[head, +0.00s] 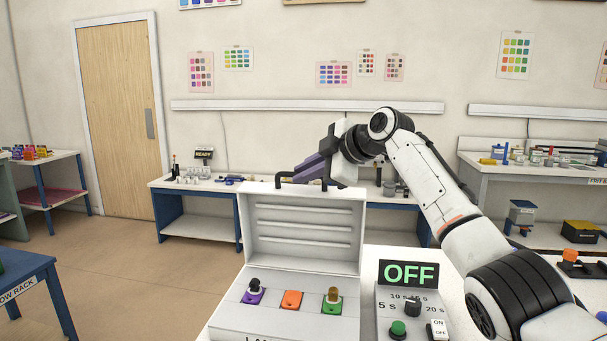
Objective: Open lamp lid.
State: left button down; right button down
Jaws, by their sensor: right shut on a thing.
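The lamp lid (303,229) is a white ribbed panel standing upright at the back of the lamp box (228,318). A black handle (281,179) sits on its top edge. My right gripper (308,172) is at this handle, shut on it, and its purple fingers hide part of the handle. The open box shows a purple, an orange (292,299) and a green socket. My left gripper is not in view.
A control box (381,319) with a green button, dial and switch stands right of the lamp box, under a sign (408,273) reading OFF. My right arm passes above this side. A blue rack (30,275) stands at the left, with open floor between.

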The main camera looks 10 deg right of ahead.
jog(key=shift+a+r, duration=0.1)
jog(key=shift+a, duration=0.05)
jog(key=c, duration=1.8)
grip_release()
jog(key=shift+s+d+r, duration=0.1)
jog(key=shift+s+d, duration=0.2)
jog(key=b+v, duration=0.2)
jog(key=v, duration=0.7)
jog(key=shift+s+r+b, duration=0.15)
jog(key=shift+r+b, duration=0.15)
jog(key=shift+b, duration=0.05)
